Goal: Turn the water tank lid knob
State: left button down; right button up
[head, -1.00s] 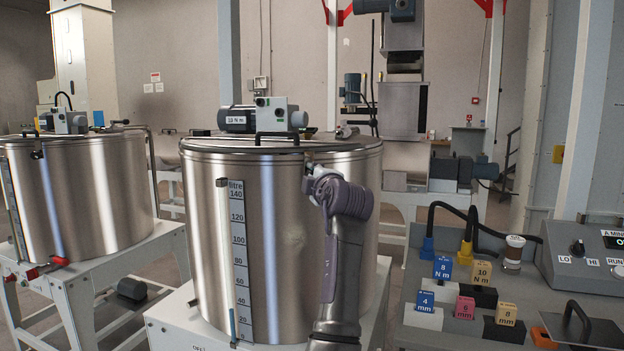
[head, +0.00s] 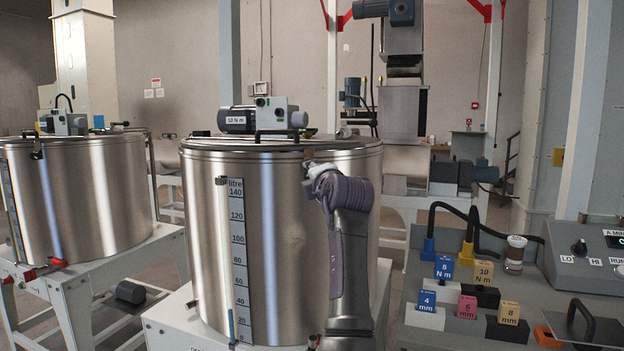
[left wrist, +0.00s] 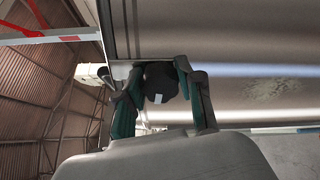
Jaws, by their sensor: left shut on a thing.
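The shiny steel water tank (head: 285,240), with a litre scale on its front, stands in the middle of the head view under a flat lid (head: 215,144). My left gripper (head: 313,172) is at the tank's upper front right, just below the rim. The head view does not show the knob clearly behind the gripper. In the left wrist view, the black lid knob (left wrist: 160,83) with a white mark sits between the teal fingers of my left gripper (left wrist: 158,76). The fingers are shut on it. My right gripper is in neither view.
A motor unit (head: 262,117) and a black handle sit on the lid. A second steel tank (head: 80,200) stands at left. At right, a grey bench (head: 470,338) holds several coloured labelled blocks, a cup (head: 515,254) and a control box (head: 590,265).

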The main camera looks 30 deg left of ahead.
pick_arm(q)
jog(key=shift+n, duration=1.4)
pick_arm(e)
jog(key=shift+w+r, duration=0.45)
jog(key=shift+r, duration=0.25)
pick_arm(q)
jog(key=n, duration=0.4)
jog(key=shift+d+n, duration=0.1)
jog(key=shift+n, duration=1)
jog(key=shift+c, duration=2)
grip_release()
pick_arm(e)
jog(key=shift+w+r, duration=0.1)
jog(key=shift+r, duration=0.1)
